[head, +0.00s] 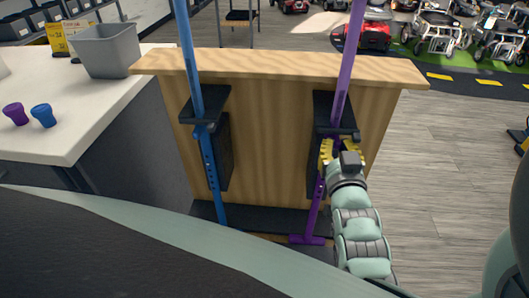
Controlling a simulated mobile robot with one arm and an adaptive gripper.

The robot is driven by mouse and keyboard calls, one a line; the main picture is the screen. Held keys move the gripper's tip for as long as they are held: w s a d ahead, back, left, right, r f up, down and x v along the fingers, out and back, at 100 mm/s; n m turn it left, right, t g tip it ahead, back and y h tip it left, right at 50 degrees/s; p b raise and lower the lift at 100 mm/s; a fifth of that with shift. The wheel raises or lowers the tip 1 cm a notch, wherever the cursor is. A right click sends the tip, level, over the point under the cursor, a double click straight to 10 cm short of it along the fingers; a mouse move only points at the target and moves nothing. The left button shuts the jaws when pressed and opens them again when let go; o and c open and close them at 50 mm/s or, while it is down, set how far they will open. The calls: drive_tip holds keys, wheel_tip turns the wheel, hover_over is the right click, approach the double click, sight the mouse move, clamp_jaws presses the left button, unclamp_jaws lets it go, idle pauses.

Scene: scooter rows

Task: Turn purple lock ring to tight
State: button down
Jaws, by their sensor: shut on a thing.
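A purple pole (347,65) stands upright, slightly tilted, at a black bracket (335,115) on the right of a wooden panel. Its foot rests near the dark base (306,240). My gripper (326,151), with yellow fingers, is at the pole just below the bracket and is shut on the part there. The purple lock ring is mostly hidden by my fingers, so its mark or setting cannot be read. A blue pole (192,65) stands in a matching bracket (207,103) on the left.
A white counter (60,130) on the left holds a grey bin (106,50), a purple knob-like piece (15,113) and a blue one (43,115). The wooden panel (265,130) stands behind the poles. Grey floor (440,190) is open on the right. Scooters (437,30) stand at the back right.

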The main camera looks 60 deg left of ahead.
drive_tip(key=shift+s+a+f+m+t+h+b, duration=0.2)
drive_tip(key=shift+s+f+m+t+h+b, duration=0.1)
drive_tip(key=shift+m+t+h+b, duration=0.15)
idle(0.5)
drive_tip(key=c, duration=0.9)
unclamp_jaws()
drive_tip(key=shift+r, duration=0.2)
drive_tip(key=shift+c, duration=0.2)
drive_tip(key=shift+d, duration=0.1)
drive_tip(key=v, duration=1.1)
drive_tip(key=shift+s+d, duration=0.2)
drive_tip(key=shift+s, duration=0.15)
